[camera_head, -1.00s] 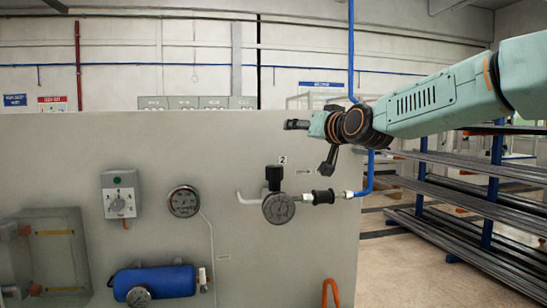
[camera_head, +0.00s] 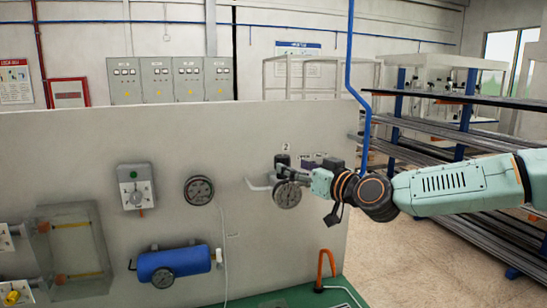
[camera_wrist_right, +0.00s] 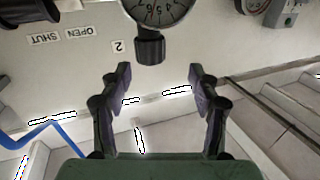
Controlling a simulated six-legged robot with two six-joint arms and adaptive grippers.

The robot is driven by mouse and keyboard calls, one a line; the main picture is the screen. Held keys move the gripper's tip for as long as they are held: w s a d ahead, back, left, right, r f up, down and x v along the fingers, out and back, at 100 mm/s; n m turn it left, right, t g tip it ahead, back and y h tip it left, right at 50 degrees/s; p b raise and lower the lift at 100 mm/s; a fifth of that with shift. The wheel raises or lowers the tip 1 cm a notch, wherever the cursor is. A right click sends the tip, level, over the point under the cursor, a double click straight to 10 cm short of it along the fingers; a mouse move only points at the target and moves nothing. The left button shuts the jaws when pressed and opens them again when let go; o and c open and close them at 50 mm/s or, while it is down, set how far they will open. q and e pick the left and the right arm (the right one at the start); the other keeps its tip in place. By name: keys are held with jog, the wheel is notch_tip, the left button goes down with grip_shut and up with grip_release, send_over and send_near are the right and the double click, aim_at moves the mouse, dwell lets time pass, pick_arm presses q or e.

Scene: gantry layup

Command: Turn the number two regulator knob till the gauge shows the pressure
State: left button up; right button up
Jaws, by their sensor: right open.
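The number two regulator has a round dark gauge (camera_head: 287,195) and a black knob (camera_head: 282,160) on top, below a "2" label (camera_head: 286,147) on the grey panel. My right gripper (camera_head: 281,171) reaches in from the right at the knob and partly covers the regulator. In the right wrist view, which looks upside down, the knob (camera_wrist_right: 150,47) stands between and just beyond the open fingers (camera_wrist_right: 159,75), apart from both. The gauge face (camera_wrist_right: 152,10) is cut off by the frame's top edge, and I cannot read its needle. My left gripper is not in view.
Another gauge (camera_head: 199,190), a switch box (camera_head: 136,187) and a blue tank (camera_head: 172,265) are on the panel to the left. An orange hook-shaped handle (camera_head: 326,268) stands below right. A blue pipe (camera_head: 356,90) runs down near my right arm. Racks (camera_head: 440,165) stand behind.

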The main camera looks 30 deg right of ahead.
aim_at(288, 161)
jog(key=shift+w+d+f, duration=0.15)
jog(key=shift+d, duration=0.95)
jog(key=shift+w+a+n+b, duration=0.3)
jog(key=shift+w+a+b, duration=0.4)
jog(key=shift+w, duration=0.5)
jog(key=shift+w+d, duration=0.2)
jog(key=shift+w, duration=0.3)
jog(key=shift+w+d, duration=0.15)
jog(key=shift+w, duration=0.35)
jog(key=shift+w+a+p, duration=0.15)
jog(key=shift+w+p, duration=0.15)
jog(key=shift+w, duration=0.45)
jog(key=shift+w+a+r, duration=0.2)
jog(key=shift+w+a, duration=0.2)
jog(key=shift+w, duration=0.45)
jog(key=shift+s+d+f, duration=0.1)
jog(key=shift+s+d, duration=0.1)
jog(key=shift+d, duration=0.15)
jog(key=shift+c, duration=0.5)
jog(key=shift+w+a, duration=0.1)
jog(key=shift+a, duration=0.2)
jog(key=c, duration=0.4)
jog(key=shift+d, duration=0.15)
jog(key=c, duration=0.5)
jog(key=shift+c, duration=1)
jog(key=shift+f, duration=0.25)
